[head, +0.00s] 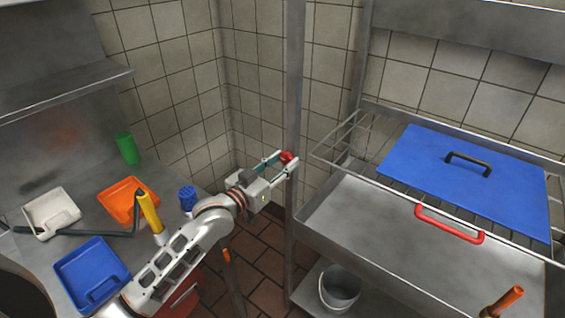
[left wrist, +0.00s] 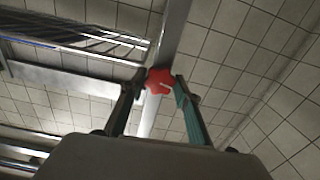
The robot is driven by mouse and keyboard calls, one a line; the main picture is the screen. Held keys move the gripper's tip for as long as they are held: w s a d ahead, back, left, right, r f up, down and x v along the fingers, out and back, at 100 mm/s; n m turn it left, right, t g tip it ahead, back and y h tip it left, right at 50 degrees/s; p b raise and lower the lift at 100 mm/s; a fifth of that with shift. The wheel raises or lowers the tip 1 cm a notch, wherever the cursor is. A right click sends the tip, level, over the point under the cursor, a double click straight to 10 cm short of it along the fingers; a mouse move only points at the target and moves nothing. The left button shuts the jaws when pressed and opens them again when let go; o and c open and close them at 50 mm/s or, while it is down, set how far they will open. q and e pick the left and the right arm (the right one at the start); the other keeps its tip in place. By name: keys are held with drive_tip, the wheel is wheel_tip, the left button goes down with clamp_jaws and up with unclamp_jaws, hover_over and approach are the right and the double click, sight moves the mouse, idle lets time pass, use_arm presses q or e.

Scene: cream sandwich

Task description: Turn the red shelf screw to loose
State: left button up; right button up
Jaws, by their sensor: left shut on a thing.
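The red shelf screw (head: 287,157) is a small lobed knob on the upright metal post (head: 295,80) of the shelf unit. It also shows in the left wrist view (left wrist: 158,80), between my fingertips. My left gripper (head: 283,161) reaches in from the left and is shut on the red screw, with one finger on either side of it. In the left wrist view the left gripper (left wrist: 160,88) has its fingertips touching the knob's sides. My right gripper is not in view.
The shelf unit on the right holds a blue lid (head: 465,180) with a black handle and a steel tray with a red handle (head: 448,224). A bucket (head: 339,288) stands below. The left counter holds an orange dustpan (head: 117,197), blue dustpan (head: 88,272) and green cup (head: 127,148).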

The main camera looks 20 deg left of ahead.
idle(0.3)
use_arm(q)
drive_tip(key=o, duration=1.1)
drive_tip(key=v, duration=1.2)
drive_tip(key=s+f+g+y, duration=0.1)
drive_tip(key=s+f+g, duration=0.1)
drive_tip(key=s+f, duration=0.5)
drive_tip(key=s+d+f+g+y, duration=0.1)
drive_tip(key=s+f, duration=0.6)
drive_tip(key=f, duration=0.7)
drive_tip(key=s+d+f+g+y, duration=0.1)
drive_tip(key=s+f+g+y, duration=0.1)
drive_tip(key=s+f, duration=0.5)
wheel_tip(320, 180, down, 4)
drive_tip(key=shift+s+g, duration=0.15)
drive_tip(key=shift+g, duration=0.65)
